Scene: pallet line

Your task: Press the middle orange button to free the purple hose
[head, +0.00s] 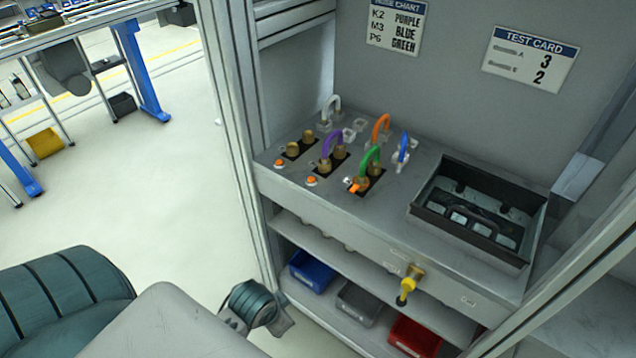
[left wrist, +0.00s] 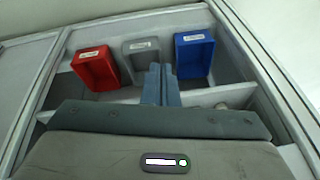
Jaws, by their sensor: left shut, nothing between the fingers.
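The middle orange button (head: 311,181) sits on the sloped grey panel (head: 290,185), below and left of the purple hose. The purple hose (head: 331,143) is a short arch with its ends at brass fittings on a black plate. My right gripper is not in view.
Green (head: 369,157), orange (head: 381,124), blue (head: 403,146) and white (head: 331,106) hoses stand around it. A dark tray (head: 435,230) is at the right. Blue, grey and red bins lie on the shelf below; frame posts flank the station.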

